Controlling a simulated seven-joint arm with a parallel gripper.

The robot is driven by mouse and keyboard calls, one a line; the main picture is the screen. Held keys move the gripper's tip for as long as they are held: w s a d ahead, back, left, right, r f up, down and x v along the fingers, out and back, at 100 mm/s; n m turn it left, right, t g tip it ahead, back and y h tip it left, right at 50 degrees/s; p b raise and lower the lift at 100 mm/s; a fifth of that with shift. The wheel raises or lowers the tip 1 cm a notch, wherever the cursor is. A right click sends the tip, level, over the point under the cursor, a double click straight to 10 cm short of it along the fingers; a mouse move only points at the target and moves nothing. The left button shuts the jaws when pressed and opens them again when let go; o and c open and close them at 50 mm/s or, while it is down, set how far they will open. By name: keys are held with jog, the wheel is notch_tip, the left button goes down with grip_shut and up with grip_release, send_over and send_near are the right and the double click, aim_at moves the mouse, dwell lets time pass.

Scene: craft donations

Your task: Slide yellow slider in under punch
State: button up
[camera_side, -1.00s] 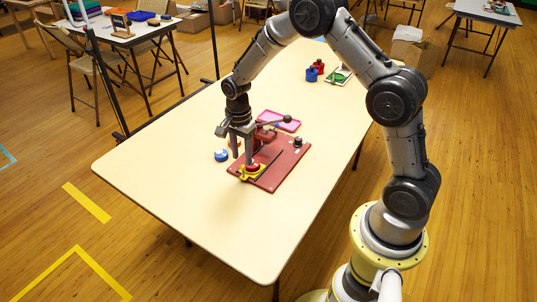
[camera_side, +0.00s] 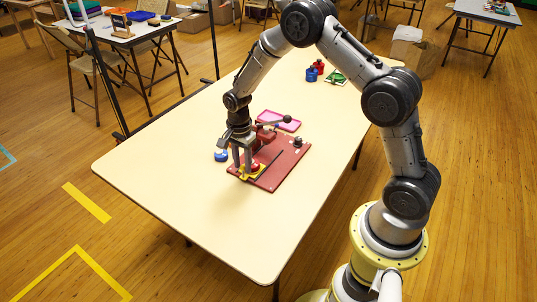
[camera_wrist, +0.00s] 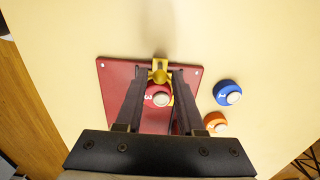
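The yellow slider (camera_side: 257,174) lies at the near end of the red base board (camera_side: 285,168), carrying a red round piece (camera_side: 255,164). In the wrist view the slider's yellow end (camera_wrist: 159,72) shows at the board's edge, with the red piece marked 3 (camera_wrist: 157,96) on it. The punch (camera_side: 266,137) is a red press with a dark lever, farther along the board; my gripper hides much of it. My gripper (camera_side: 242,174) is low over the slider. In the wrist view its open fingers (camera_wrist: 160,74) straddle the yellow end, with gaps on both sides.
A blue round piece (camera_side: 221,155) stands left of the board; the wrist view also shows an orange one (camera_wrist: 216,122). A pink tray (camera_side: 279,121) lies behind. Blue and red pots (camera_side: 312,74) and a green item stand at the far end. The near table is clear.

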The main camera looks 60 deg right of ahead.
grip_shut()
send_over(261, 161)
dwell(1.3)
jog(key=shift+o, duration=1.2)
grip_release()
notch_tip(261, 161, up, 8)
jog(key=shift+f, duration=0.2)
